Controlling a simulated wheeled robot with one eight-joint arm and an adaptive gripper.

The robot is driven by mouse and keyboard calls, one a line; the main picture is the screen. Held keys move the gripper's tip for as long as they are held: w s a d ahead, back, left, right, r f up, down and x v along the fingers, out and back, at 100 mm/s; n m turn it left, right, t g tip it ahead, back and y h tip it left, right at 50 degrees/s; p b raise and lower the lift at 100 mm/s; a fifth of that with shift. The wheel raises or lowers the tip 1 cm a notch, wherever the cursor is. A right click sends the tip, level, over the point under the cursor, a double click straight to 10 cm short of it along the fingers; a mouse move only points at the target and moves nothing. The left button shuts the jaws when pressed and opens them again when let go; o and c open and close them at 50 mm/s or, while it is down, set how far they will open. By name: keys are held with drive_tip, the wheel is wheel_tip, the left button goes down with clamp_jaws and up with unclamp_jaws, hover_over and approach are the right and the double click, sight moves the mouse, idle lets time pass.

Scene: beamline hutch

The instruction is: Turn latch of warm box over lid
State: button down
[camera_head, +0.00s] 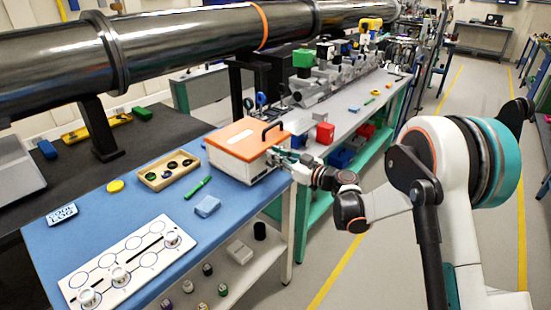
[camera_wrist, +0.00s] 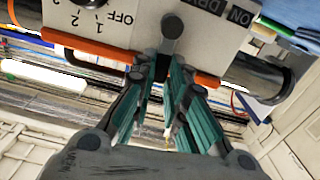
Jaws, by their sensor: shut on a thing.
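The warm box (camera_head: 238,163) is a white box with an orange lid (camera_head: 247,139) and a black handle on top. It stands at the blue table's right edge, with the lid down. My gripper (camera_head: 277,156) is at the box's right side. In the wrist view, the box's panel (camera_wrist: 205,25) shows upside down, with a dial and OFF and ON marks. A dark latch (camera_wrist: 172,27) with a round end sits on the panel, beside the orange lid edge. My gripper's teal fingers (camera_wrist: 167,67) are shut on the latch's lower part, which they mostly hide.
On the blue table lie a wooden tray (camera_head: 147,182) of small parts, a green pen (camera_head: 197,187), a blue block (camera_head: 208,206) and a white board (camera_head: 82,279) with knobs. A large dark pipe (camera_head: 190,42) runs behind. Open floor lies right of the table.

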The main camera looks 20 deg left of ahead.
drive_tip(key=shift+w+d+m, duration=0.1)
drive_tip(key=shift+m, duration=0.2)
idle(0.4)
drive_tip(key=c, duration=1.6)
unclamp_jaws()
drive_tip(key=shift+f, duration=0.1)
drive_tip(key=v, duration=1.2)
drive_tip(key=shift+w, duration=0.1)
